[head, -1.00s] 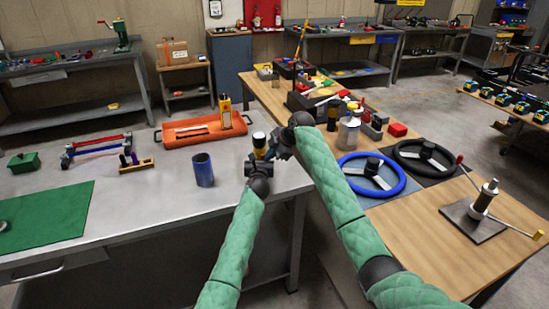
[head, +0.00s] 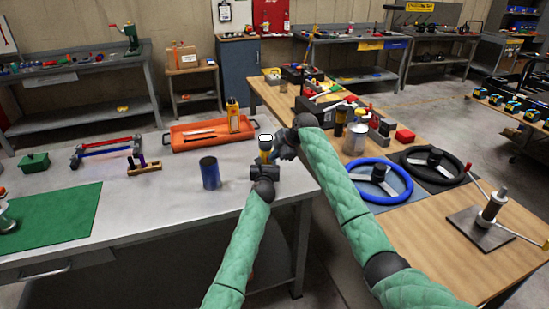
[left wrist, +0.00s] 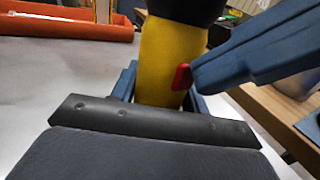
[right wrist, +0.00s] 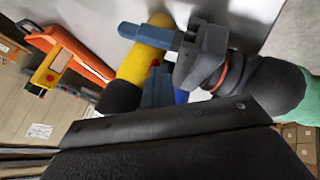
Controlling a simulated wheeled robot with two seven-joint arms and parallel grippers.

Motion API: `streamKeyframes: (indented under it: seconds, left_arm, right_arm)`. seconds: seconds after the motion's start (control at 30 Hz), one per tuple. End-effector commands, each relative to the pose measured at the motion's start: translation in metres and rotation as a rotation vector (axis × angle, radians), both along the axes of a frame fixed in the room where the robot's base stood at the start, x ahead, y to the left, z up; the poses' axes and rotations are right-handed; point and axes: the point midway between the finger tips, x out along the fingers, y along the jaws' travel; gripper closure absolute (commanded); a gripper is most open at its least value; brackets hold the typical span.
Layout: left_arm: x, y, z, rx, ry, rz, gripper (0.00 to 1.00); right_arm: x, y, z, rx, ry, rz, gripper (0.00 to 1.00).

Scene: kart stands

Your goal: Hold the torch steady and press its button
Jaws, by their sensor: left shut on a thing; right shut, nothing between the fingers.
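The torch (head: 266,147) has a yellow body and a black head, and stands upright above the grey workbench. Its top face looks bright white in the head view. My left gripper (head: 265,167) is shut around the yellow body, which also shows in the left wrist view (left wrist: 168,60). The red button (left wrist: 182,77) is on the body's right side there. My right gripper (head: 280,151) is shut and empty beside the torch. Its blue-grey fingertip (left wrist: 205,75) is at the button; whether it presses cannot be told. The right wrist view shows the torch body (right wrist: 140,64) and head (right wrist: 118,98).
A blue cup (head: 210,173) stands left of the torch. An orange tray (head: 205,145) lies behind it. A wooden table (head: 425,235) on the right carries a blue steering wheel (head: 378,170), a black one (head: 434,150) and other parts.

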Motion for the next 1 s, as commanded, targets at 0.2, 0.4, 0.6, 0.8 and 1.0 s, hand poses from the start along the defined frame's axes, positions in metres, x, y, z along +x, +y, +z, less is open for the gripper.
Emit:
streamKeyframes:
  seconds: [0.2,0.4,0.6,0.8,1.0]
  left_arm:
    - [-0.002,-0.006,-0.001,0.000,0.000,-0.007,0.85]
    - [-0.002,-0.005,-0.002,0.000,0.001,-0.006,0.85]
    - [-0.001,-0.004,-0.002,0.000,0.002,-0.004,0.85]
    - [-0.001,-0.003,-0.003,0.000,0.002,-0.003,0.85]
    - [-0.001,-0.002,-0.003,0.000,0.003,-0.002,0.85]
  right_arm:
    - [-0.004,0.001,-0.003,0.001,0.001,0.003,1.00]
    - [-0.025,-0.009,-0.002,-0.001,0.000,0.002,1.00]
    - [-0.044,-0.029,0.020,-0.001,-0.004,-0.001,1.00]
    - [-0.055,-0.049,0.050,-0.001,-0.003,-0.001,1.00]
    - [-0.063,-0.063,0.071,0.000,-0.002,0.000,1.00]
